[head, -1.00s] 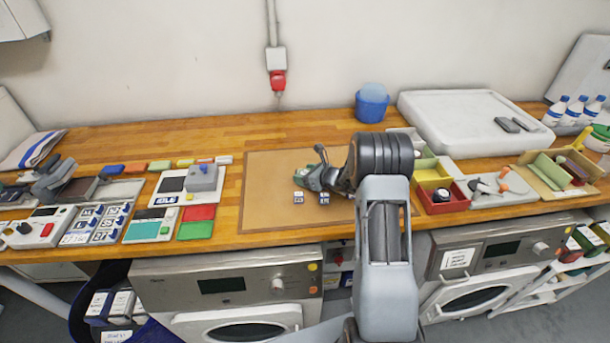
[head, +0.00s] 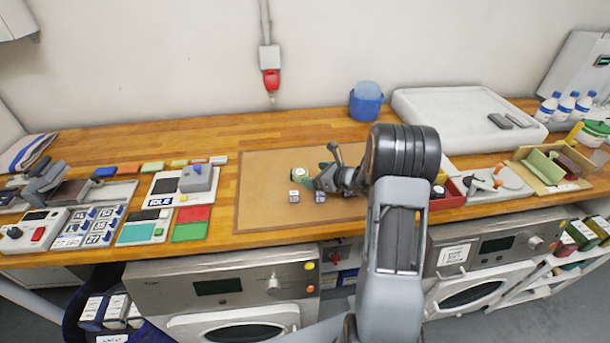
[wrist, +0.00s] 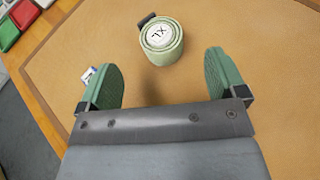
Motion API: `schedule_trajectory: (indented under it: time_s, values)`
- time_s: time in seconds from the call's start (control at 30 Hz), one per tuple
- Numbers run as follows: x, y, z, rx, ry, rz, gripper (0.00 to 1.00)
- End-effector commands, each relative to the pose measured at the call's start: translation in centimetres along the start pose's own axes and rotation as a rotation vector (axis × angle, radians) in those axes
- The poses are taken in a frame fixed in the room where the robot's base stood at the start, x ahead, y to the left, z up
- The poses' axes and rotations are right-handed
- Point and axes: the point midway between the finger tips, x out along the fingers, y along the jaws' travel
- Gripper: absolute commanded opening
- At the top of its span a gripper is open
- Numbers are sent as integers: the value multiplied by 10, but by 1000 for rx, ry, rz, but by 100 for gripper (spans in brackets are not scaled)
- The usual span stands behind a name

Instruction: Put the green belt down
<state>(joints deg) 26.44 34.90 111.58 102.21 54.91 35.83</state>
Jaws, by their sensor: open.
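The green belt (wrist: 163,42) is a pale green roll with a white round label reading XL and a dark tab at its edge. In the wrist view it rests on the tan mat (wrist: 240,35), ahead of my gripper (wrist: 165,80). The two green finger pads stand wide apart with nothing between them. The belt is beyond the fingertips and apart from them. In the head view the belt (head: 299,173) shows small just left of my gripper (head: 318,177), on the mat (head: 265,210).
Two small white-and-blue tags (head: 307,197) lie on the mat near the gripper. Left of the mat are red and green pads (head: 192,222) and a grey device (head: 180,187). The mat's left part is clear.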

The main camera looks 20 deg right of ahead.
Motion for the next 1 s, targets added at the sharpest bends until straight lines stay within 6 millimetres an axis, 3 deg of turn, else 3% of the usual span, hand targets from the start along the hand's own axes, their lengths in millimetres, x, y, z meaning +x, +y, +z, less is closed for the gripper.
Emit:
schedule_trajectory:
  time_s: [0.1,0.33,0.47,0.63,0.7,0.8,0.9,1.0]
  values:
    - [-20,0,0,0,0,-3,90]
    - [-43,2,2,-12,2,5,90]
    - [-49,30,20,-160,39,88,90]
    - [-69,120,54,-687,158,357,90]
    - [-87,157,60,-961,214,483,90]
    - [-116,196,61,-1345,287,647,90]
    - [-146,219,58,-1694,356,783,90]
    - [-172,229,56,-1984,421,889,90]
